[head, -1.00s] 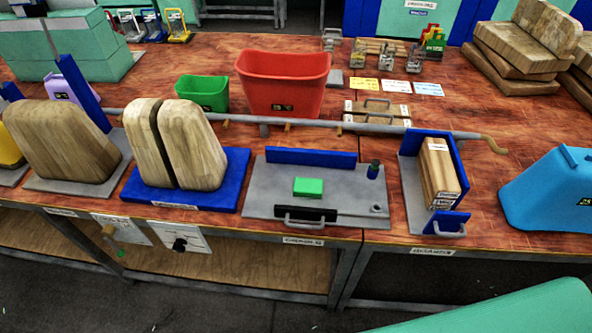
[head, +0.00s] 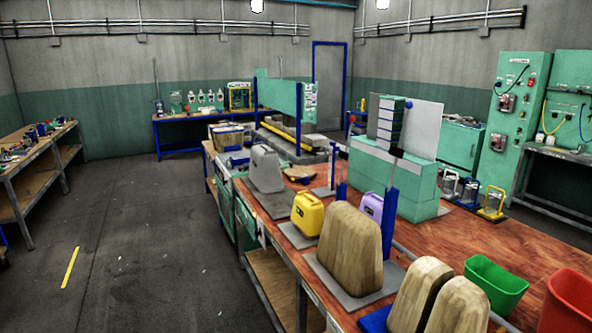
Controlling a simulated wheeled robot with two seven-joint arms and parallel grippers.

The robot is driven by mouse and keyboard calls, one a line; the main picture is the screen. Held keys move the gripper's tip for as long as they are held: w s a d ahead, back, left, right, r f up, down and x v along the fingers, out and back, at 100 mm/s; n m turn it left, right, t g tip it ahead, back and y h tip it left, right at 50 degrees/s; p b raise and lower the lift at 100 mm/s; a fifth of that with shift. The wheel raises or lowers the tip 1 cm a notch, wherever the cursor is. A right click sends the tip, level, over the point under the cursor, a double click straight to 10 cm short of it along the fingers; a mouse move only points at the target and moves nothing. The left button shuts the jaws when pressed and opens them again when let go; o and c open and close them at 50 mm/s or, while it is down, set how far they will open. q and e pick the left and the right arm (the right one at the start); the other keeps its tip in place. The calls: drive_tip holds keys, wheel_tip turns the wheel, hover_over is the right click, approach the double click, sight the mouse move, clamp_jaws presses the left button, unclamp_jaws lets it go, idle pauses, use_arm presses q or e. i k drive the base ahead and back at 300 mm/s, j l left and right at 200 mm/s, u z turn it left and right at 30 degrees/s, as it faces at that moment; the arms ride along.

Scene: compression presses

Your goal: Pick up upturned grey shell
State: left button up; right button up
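A grey shell (head: 266,169), shaped like a canister, stands on a grey plate (head: 279,203) on the long bench, left of the picture's middle. Its near side faces me; I cannot tell from here whether it is upturned. Neither of my grippers shows in the head view, so nothing is seen near the shell.
A yellow canister (head: 307,214), a purple container (head: 372,207) and wooden blocks (head: 349,248) line the bench nearer me. Green (head: 496,284) and red (head: 573,302) bins stand at lower right. The floor (head: 150,260) left of the bench is clear.

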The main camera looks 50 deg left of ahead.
sight(265, 171)
drive_tip(key=u, duration=1.75)
